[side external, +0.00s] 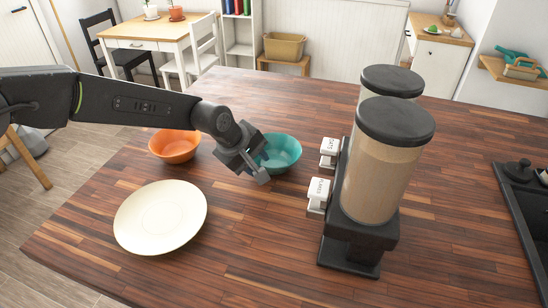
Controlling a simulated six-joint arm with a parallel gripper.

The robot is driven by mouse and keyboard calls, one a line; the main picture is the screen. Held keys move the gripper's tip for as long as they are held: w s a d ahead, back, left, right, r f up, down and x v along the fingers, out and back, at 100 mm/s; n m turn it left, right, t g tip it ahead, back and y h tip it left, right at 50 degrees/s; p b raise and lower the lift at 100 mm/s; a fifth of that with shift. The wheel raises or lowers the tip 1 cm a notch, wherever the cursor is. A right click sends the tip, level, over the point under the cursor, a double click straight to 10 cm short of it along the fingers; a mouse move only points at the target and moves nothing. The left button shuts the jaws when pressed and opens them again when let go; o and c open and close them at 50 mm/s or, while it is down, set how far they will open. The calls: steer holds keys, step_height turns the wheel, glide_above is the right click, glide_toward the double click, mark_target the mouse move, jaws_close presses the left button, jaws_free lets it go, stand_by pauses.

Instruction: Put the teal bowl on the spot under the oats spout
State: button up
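The teal bowl (283,153) stands upright on the wooden counter, left of the dispenser. My gripper (262,172) is at the bowl's left rim and hides part of that side. I cannot tell whether its fingers are apart or closed on the rim. A twin dispenser (350,243) with two clear, dark-lidded canisters stands right of the bowl. Its far spout (330,147) has a small label that seems to read OATS. The near spout (318,190) has another label, hard to read. The counter under the far spout is partly hidden, and no marked spot shows there.
An orange bowl (174,147) sits left of my gripper, behind my arm. A cream plate (160,217) lies in front of it. A black sink or tray (520,205) is at the far right. The counter between the teal bowl and the dispenser is clear.

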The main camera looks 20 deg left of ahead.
steer(key=shift+x, duration=0.9)
jaws_close()
steer(key=shift+r, duration=0.1)
